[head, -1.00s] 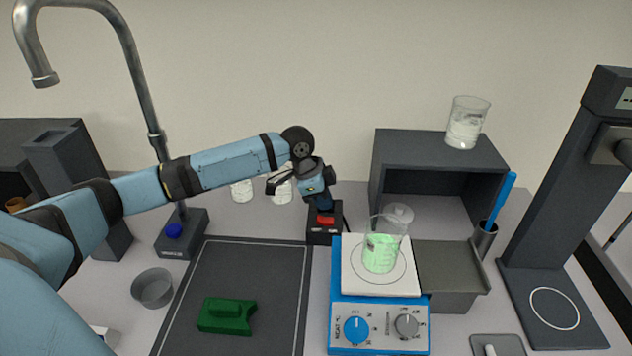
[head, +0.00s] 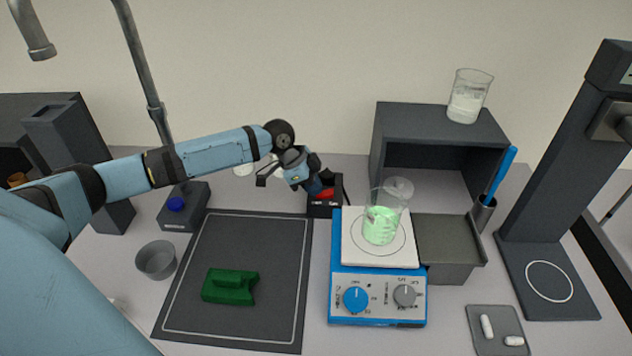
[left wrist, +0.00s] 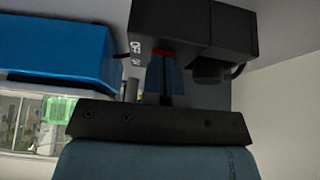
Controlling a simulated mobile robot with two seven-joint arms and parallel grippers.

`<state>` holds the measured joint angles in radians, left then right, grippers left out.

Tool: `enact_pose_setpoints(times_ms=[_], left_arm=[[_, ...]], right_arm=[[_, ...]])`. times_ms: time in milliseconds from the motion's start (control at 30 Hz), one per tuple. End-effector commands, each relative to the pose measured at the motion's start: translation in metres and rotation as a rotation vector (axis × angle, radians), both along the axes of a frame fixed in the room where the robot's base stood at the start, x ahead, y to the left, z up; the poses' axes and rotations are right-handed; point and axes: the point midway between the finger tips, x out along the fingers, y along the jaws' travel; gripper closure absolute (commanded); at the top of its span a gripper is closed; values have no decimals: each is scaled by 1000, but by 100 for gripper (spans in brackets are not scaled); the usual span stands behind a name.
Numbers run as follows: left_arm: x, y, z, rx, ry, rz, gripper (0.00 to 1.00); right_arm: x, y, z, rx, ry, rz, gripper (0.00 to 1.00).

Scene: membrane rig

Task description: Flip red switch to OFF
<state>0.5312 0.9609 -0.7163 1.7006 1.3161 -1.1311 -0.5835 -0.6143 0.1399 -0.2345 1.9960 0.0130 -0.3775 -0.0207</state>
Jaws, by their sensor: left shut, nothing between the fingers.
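The red switch (head: 326,194) sits on a small black box (head: 322,211) behind the hotplate. My left gripper (head: 317,189) is shut and empty, tilted down to the right, with its fingertips at the left side of the red switch. I cannot tell whether they touch it. In the left wrist view the shut fingers (left wrist: 164,78) reach to the black switch box (left wrist: 200,30), and a thin strip of the red switch (left wrist: 163,53) shows at their tips. The fingers hide part of the switch, and its position cannot be read. My right gripper is not in view.
A blue hotplate (head: 378,298) bearing a beaker of green liquid (head: 380,226) stands just right of the switch box. A dark mat (head: 240,322) with a green block (head: 230,287) lies in front. A dark shelf (head: 440,135) stands behind right.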

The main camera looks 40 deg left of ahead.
Motion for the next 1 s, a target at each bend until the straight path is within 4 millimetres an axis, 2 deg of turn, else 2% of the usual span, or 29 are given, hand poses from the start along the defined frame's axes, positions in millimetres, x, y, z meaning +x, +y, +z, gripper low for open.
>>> enact_pose_setpoints(times_ms=[267,600,1000], left_arm=[[2,-2,4,1,-3,-2,100],[9,-13,10,1,-3,-2,100],[9,-14,14,1,-2,-1,100]], right_arm=[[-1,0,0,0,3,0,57],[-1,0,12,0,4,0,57],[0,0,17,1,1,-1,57]])
